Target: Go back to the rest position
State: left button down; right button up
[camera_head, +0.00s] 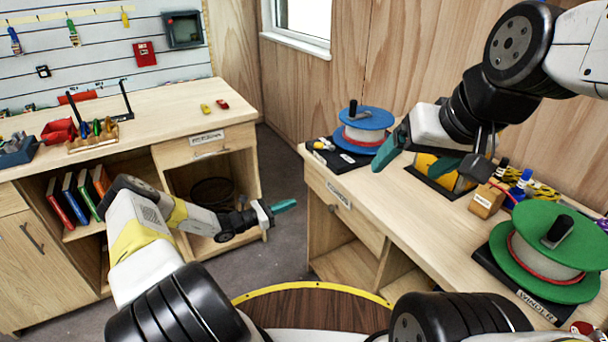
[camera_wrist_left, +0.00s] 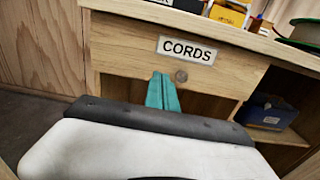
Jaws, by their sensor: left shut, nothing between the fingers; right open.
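My left gripper (camera_head: 285,206) is in the gap between the two benches in the head view, with its teal fingers together and nothing between them. In the left wrist view its closed fingertips (camera_wrist_left: 163,92) appear in front of a drawer labelled CORDS (camera_wrist_left: 215,75), just left of its round knob. I cannot tell whether they touch the drawer. My right gripper (camera_head: 412,166) is above the right bench, with its teal fingers spread apart and no object seen between them.
The right bench (camera_head: 385,205) carries a blue spool (camera_head: 366,118), a yellow item under my right gripper, a small wooden box (camera_head: 487,200) and a green spool (camera_head: 545,240). The left bench (camera_head: 160,115) holds a rack and red bins. Grey floor is open between the benches.

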pick_arm(q)
jog(key=s+d+r+m+g+y, duration=0.1)
jog(key=s+r+m+g+y, duration=0.2)
jog(key=r+m, duration=0.4)
jog(key=s+d+r+m+g+y, duration=0.1)
jog(key=s+d+r+m+g, duration=0.2)
jog(key=s+r, duration=0.5)
jog(key=s+r+m+g+y, duration=0.2)
jog(key=r+m+g, duration=0.1)
jog(key=r+m, duration=0.55)
jog(key=s+a+r+m+t+y, duration=0.2)
jog(key=s+a+r+m+y, duration=0.1)
jog(key=s+r, duration=0.6)
jog(key=s+a+r+m+t+y, duration=0.3)
jog(key=s+r, duration=0.6)
jog(key=s, duration=0.5)
jog(key=shift+a+r+m+y, duration=0.35)
jog(key=shift+a+r+y, duration=0.05)
jog(key=shift+a, duration=0.1)
